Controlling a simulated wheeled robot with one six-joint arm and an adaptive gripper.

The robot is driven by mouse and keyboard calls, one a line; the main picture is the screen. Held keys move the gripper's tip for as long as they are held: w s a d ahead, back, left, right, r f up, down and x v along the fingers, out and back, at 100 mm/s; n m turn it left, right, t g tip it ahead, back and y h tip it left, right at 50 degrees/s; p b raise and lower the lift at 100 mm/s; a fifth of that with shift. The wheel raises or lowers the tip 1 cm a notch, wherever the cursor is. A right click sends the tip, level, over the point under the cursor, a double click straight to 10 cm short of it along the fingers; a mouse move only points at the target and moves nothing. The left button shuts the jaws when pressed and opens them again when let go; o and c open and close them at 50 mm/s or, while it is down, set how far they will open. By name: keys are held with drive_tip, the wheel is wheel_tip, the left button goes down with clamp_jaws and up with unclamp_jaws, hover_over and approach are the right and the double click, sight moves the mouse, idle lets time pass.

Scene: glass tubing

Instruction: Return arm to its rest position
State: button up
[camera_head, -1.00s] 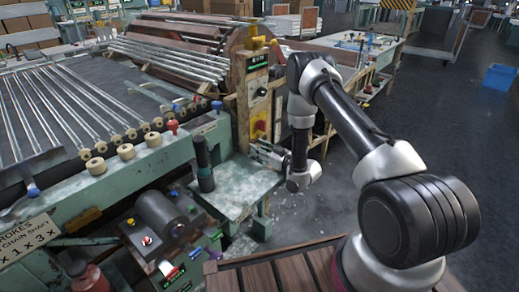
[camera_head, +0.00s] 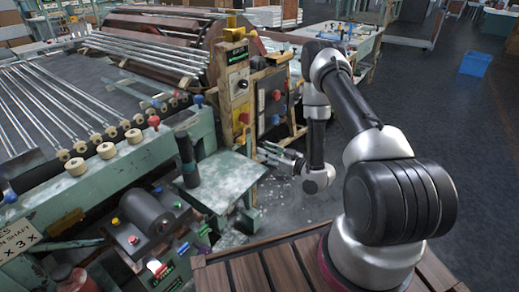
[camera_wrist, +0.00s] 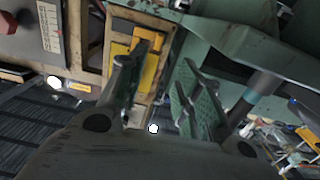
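My arm reaches up from its base, bends at a raised elbow and hangs down at the wrist, in the middle right of the head view. My gripper (camera_head: 268,152) points left beside the far right edge of a small green table (camera_head: 225,178). In the wrist view my gripper (camera_wrist: 168,55) shows two fingers standing apart, with nothing visible between them. A dark upright cylinder (camera_head: 187,158) stands at the table's left side, apart from my gripper.
A control cabinet (camera_head: 272,100) with coloured knobs stands close behind my gripper. A machine with glass tubes on rollers (camera_head: 60,105) fills the left. A wooden slatted deck (camera_head: 250,272) lies under my arm's base.

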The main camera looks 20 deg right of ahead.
idle(0.4)
drive_tip(key=w+d+r+n+g+h, duration=0.1)
drive_tip(key=w+d+r+h, duration=0.15)
drive_tip(key=r, duration=0.45)
drive_tip(key=w+d+r+g+h, duration=0.2)
drive_tip(key=w+r, duration=0.2)
drive_tip(key=r, duration=0.2)
drive_tip(key=s+d+r+m+g+h, duration=0.1)
drive_tip(key=s+d+r+h, duration=0.2)
drive_tip(key=r, duration=0.5)
drive_tip(key=s+d+r+m+g+h, duration=0.1)
drive_tip(key=s+d+r+m+h, duration=0.2)
drive_tip(key=r, duration=0.4)
drive_tip(key=s+d+r+m+g+h, duration=0.1)
drive_tip(key=s+r, duration=0.3)
drive_tip(key=s, duration=0.3)
drive_tip(key=s+r+m+g, duration=0.1)
drive_tip(key=s+r, duration=0.2)
drive_tip(key=s, duration=0.3)
drive_tip(key=s+a+r+m+g, duration=0.1)
drive_tip(key=s, duration=1)
drive_tip(key=s+a+r+m+g, duration=0.1)
drive_tip(key=s+a+g, duration=0.1)
drive_tip(key=s, duration=0.8)
drive_tip(key=shift+s+r+y, duration=0.15)
drive_tip(key=shift+s+y, duration=0.2)
drive_tip(key=shift+y, duration=0.1)
drive_tip(key=shift+a, duration=0.1)
